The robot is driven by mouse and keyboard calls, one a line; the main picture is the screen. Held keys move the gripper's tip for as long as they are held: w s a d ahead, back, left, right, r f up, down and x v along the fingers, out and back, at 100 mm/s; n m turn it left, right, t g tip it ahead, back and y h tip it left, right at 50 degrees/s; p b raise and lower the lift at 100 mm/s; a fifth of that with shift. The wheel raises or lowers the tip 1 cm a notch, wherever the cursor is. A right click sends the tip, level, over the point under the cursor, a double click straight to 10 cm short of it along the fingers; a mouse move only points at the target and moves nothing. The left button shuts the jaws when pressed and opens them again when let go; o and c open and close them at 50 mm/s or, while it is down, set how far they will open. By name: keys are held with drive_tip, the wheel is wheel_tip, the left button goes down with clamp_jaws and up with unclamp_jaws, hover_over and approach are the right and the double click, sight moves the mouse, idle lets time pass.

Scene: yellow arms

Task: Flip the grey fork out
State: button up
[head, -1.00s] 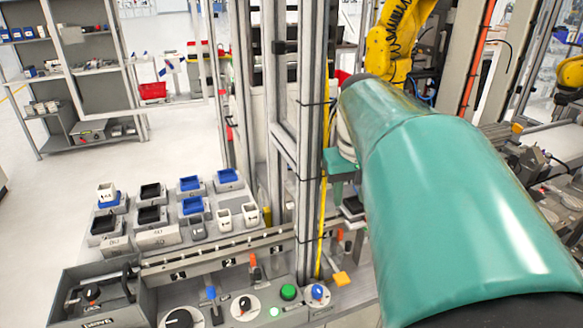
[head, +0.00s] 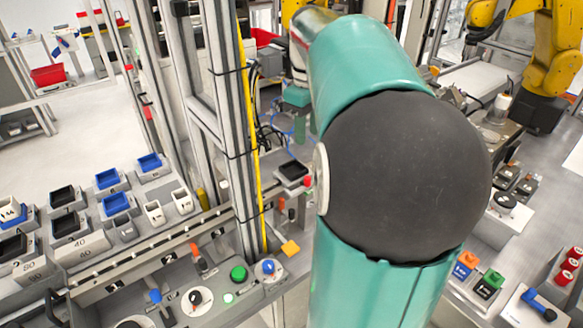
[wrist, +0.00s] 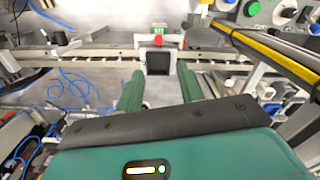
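My gripper (wrist: 160,76) is open, its two green fingers apart with nothing held between them. Beyond the fingertips, in the wrist view, a pale grey frame (wrist: 174,66) surrounds a dark square block (wrist: 159,63). A red knob (wrist: 158,40) sits at its far edge. I cannot tell for certain whether this frame is the grey fork, and no other fork shows clearly. In the head view my gripper (head: 299,116) hangs above a dark block (head: 292,172) beside the rail, with a gap between them. My teal arm hides much of the area to the right.
A post with a yellow strip (head: 250,130) stands left of my gripper. A panel with a green button (head: 239,273) and blue knob (head: 268,267) is in front. Labelled bins (head: 70,225) stand at left. Blue cables (wrist: 80,88) lie left in the wrist view.

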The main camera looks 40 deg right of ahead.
sight(305, 181)
drive_tip(key=f, duration=1.3)
drive_tip(key=shift+s+d, duration=0.15)
drive_tip(key=shift+s, duration=0.05)
drive_tip(key=shift+w+f, duration=0.15)
drive_tip(key=shift+f, duration=0.2)
